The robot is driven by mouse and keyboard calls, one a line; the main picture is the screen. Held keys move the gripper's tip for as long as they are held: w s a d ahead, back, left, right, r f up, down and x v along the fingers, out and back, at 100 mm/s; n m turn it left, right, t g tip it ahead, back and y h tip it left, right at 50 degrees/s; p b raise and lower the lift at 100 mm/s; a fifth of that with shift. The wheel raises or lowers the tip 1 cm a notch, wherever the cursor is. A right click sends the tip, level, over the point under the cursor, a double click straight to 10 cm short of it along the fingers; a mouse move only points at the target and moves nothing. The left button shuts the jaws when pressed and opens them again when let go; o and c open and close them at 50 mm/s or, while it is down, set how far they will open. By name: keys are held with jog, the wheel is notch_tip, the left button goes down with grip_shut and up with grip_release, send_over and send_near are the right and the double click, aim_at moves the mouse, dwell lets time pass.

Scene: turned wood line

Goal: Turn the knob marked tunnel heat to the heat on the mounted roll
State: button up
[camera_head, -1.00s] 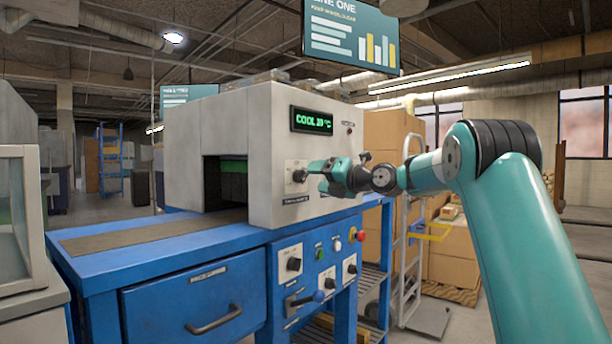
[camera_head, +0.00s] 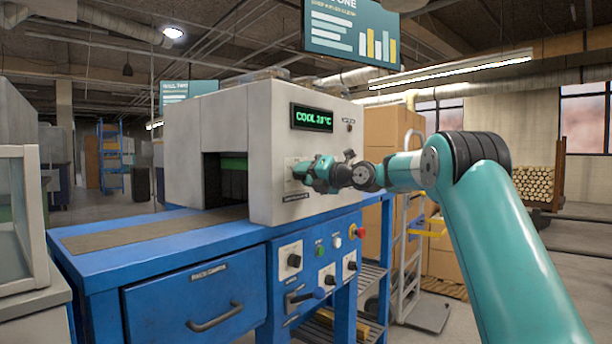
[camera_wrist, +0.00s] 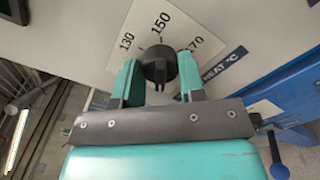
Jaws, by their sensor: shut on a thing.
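The knob (camera_wrist: 158,66) is dark and round on a pale dial plate (camera_wrist: 137,27) marked 130, 150 and 170, with HEAT °C lettered beside it. The plate (camera_head: 290,163) is on the front of the grey tunnel housing (camera_head: 270,120). My gripper (camera_head: 305,170) reaches the plate from the right and covers the knob in the head view. In the wrist view, the teal fingers of my gripper (camera_wrist: 159,78) are on either side of the knob, shut on it. I cannot tell which mark the knob points to. I do not see the mounted roll's heat figure.
A green display (camera_head: 311,118) above the dial reads COOL and a temperature. A hand truck (camera_head: 408,260) and cartons stand to the right.

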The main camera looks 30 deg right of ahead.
jog(key=shift+m, duration=0.3)
jog(key=n+p, duration=2.4)
jog(key=shift+a+f+n, duration=0.1)
jog(key=shift+a+n, duration=0.05)
jog(key=shift+n, duration=0.25)
dwell(1.8)
jog(key=shift+s, duration=0.1)
